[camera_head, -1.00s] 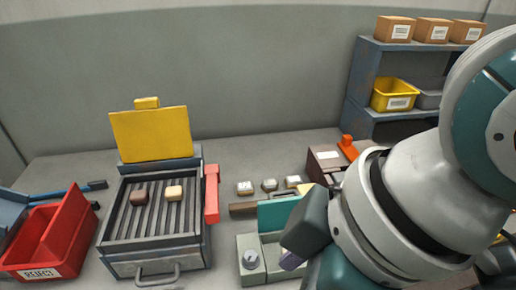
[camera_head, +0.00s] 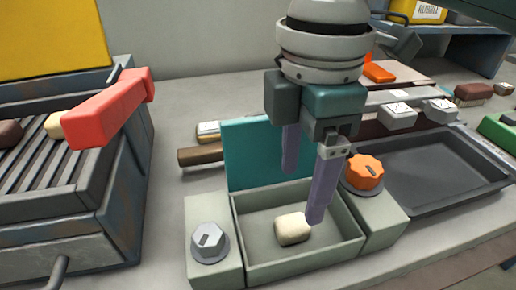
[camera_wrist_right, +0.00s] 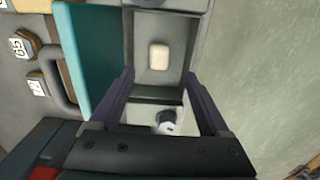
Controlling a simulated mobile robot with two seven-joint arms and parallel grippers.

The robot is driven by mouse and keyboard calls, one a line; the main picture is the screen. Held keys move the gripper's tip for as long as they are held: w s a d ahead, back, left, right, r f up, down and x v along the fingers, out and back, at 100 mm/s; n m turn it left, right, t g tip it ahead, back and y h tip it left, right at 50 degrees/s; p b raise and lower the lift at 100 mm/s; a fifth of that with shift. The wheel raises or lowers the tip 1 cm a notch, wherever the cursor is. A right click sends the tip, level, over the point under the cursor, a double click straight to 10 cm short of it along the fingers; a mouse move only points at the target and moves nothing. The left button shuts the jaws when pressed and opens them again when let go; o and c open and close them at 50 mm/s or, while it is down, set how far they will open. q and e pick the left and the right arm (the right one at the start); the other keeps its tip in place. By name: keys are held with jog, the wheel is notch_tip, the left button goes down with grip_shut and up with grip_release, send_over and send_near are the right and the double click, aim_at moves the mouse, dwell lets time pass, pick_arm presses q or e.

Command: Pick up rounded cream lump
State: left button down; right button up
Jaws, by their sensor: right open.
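A rounded cream lump (camera_head: 292,228) lies on the floor of a grey-green open box (camera_head: 302,272) with a teal upright lid (camera_head: 262,155) at its back. It also shows in the right wrist view (camera_wrist_right: 159,56), beyond the fingertips. My right gripper (camera_head: 302,195) points down over the box, its purple fingers spread and empty. One finger hangs just right of the lump, the other behind it; I cannot tell the exact height above it. My left gripper is not in view.
A grey knob (camera_head: 210,241) and an orange knob (camera_head: 363,172) flank the box. A ridged grill (camera_head: 50,172) with a red handle (camera_head: 110,108) stands at left, holding a cream lump (camera_head: 54,125) and a brown lump. A dark tray (camera_head: 428,175) lies at right.

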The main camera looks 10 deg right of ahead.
aim_at(293, 222)
notch_tip(293, 222, down, 2)
jog(key=shift+s+f, duration=0.15)
jog(key=shift+f, duration=0.05)
notch_tip(293, 222, down, 5)
jog(key=shift+a+f+b, duration=0.1)
jog(key=shift+f+b, duration=0.1)
jog(key=shift+b, duration=0.65)
jog(key=shift+w, duration=0.2)
jog(key=c, duration=0.4)
jog(key=shift+r, duration=0.1)
grip_shut()
